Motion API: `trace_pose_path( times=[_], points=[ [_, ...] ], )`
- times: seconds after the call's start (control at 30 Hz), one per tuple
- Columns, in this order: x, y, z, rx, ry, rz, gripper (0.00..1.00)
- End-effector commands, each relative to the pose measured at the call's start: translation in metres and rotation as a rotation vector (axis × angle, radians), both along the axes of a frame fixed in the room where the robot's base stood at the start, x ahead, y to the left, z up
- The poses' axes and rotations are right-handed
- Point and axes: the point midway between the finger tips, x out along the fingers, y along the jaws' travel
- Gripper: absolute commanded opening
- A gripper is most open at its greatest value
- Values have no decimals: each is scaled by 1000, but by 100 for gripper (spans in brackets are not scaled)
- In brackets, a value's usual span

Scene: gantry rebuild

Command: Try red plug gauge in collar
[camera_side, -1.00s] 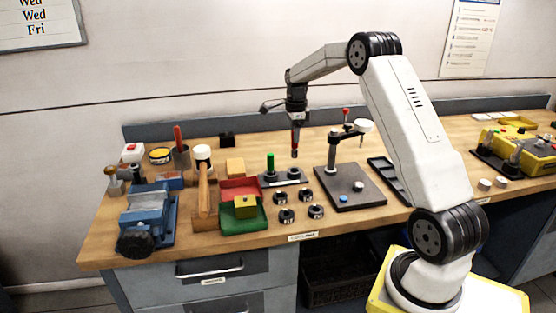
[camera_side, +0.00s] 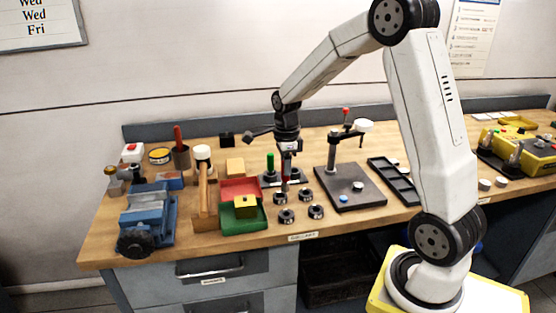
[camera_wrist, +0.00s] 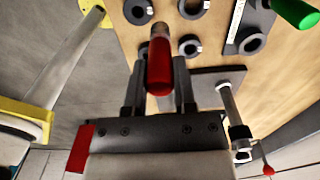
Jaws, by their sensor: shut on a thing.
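The red plug gauge (camera_wrist: 159,62) stands between the two fingers of my gripper (camera_wrist: 160,84) in the wrist view. My gripper is shut on it and shows in the side view (camera_side: 287,168) with the gauge pointing down. Several black ring collars sit on the bench: back left (camera_side: 280,197), front left (camera_side: 286,215), back right (camera_side: 303,196) and front right (camera_side: 316,211). The gauge's lower end appears just above or at the back left collar; I cannot tell whether it touches. In the wrist view the gauge partly hides one collar, while another collar (camera_wrist: 190,45) is clear.
A dark gauge rack (camera_side: 268,181) holding a green gauge (camera_side: 270,162) stands just behind. A stand with a post (camera_side: 332,157) and dark base (camera_side: 365,198) is to the right. Red (camera_side: 239,185) and green (camera_side: 235,221) trays lie to the left.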

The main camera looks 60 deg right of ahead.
Motion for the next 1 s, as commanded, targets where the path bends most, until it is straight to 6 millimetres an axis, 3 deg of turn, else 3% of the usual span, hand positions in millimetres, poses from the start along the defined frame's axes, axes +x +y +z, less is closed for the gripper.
trace_pose_path(
  times=[0.1,0.3,1.0],
  points=[
    [-11,15,-1,-1,-1,2,0],
    [-20,26,-3,0,-1,1,0],
    [-21,27,-9,-1,-1,0,0]
  ],
)
